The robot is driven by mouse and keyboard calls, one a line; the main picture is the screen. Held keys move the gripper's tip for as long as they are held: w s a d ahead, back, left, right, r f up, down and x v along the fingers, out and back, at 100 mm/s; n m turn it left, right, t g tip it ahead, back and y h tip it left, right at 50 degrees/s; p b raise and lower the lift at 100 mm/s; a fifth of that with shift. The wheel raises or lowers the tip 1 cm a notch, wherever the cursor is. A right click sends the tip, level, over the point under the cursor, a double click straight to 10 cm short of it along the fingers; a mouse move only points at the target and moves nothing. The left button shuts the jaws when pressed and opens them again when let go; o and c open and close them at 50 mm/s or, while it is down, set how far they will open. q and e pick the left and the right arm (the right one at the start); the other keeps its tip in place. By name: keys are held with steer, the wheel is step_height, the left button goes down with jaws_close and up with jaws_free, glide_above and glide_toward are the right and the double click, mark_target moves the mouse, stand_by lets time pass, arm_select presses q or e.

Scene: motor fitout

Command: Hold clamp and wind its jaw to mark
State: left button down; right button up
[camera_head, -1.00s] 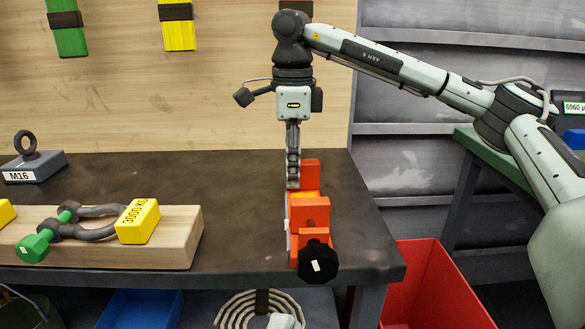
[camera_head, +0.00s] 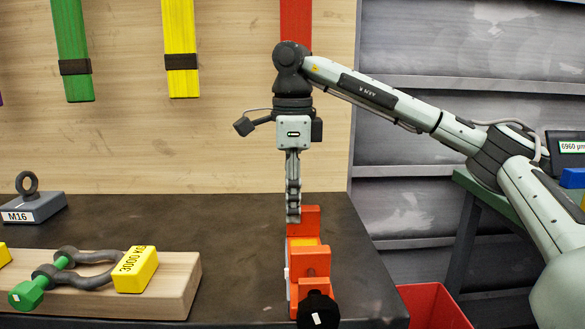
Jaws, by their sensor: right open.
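The orange clamp (camera_head: 311,264) stands near the right part of the dark bench, with a yellow patch between its orange blocks. Its black knob (camera_head: 318,310) faces me at the near end and carries a small white mark; the picture's bottom edge cuts it off. My right gripper (camera_head: 293,216) points straight down at the clamp's far end, seen edge-on. Its fingertips overlap the far orange block's left edge in the picture; I cannot tell whether they touch. It is open. My left gripper is not in view.
A wooden block (camera_head: 182,280) with a green-pinned shackle (camera_head: 75,270) and a yellow tag (camera_head: 135,269) lies to the left. An M16 eyebolt block (camera_head: 33,207) stands behind it. A red bin (camera_head: 435,305) is on the right below the bench. The bench behind the clamp is clear.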

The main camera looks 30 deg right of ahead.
step_height(320, 180, up, 9)
stand_by(0.3)
